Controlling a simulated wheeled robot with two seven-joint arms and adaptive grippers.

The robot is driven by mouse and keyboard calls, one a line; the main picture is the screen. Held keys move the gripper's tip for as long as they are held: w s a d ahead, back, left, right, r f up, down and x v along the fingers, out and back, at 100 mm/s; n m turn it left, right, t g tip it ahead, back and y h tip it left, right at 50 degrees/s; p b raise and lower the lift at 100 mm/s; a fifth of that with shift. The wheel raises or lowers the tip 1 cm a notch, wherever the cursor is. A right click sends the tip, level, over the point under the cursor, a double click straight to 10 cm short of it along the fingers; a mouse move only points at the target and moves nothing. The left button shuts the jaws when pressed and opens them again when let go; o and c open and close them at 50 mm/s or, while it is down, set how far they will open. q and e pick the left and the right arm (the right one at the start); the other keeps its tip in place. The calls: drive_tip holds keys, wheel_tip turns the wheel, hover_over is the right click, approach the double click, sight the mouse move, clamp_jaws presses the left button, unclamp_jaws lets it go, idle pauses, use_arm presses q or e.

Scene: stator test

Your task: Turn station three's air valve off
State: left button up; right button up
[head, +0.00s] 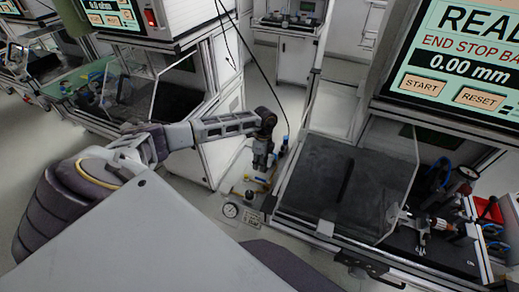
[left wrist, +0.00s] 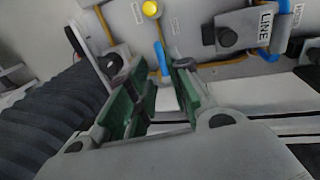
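My left gripper (head: 262,163) reaches in from the left and points down over a small panel of air fittings beside the station with the READY screen. In the left wrist view the green-padded fingers of the left gripper (left wrist: 145,85) are apart, with nothing clearly held. A blue lever-like piece (left wrist: 161,58) shows between and beyond the fingers; whether it is the air valve's handle I cannot tell. A yellow knob (left wrist: 150,9) is farther up the panel. A black fitting (left wrist: 229,38) and a LINE label (left wrist: 264,26) are to the right. My right gripper is not in view.
The READY screen (head: 462,50) stands above a clear tilted cover (head: 352,185) just right of the gripper. Another station's cabinet (head: 218,140) is close on the left. A thin dark cable hangs above the gripper.

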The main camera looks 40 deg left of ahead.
use_arm(q)
drive_tip(key=shift+w+a+r, duration=0.1)
drive_tip(key=shift+w+r, duration=0.05)
drive_tip(key=shift+r, duration=0.75)
drive_tip(key=shift+w+a+r, duration=0.1)
drive_tip(key=shift+w+r, duration=0.1)
drive_tip(key=shift+r, duration=0.65)
drive_tip(key=shift+w+r, duration=0.15)
drive_tip(key=shift+r, duration=0.75)
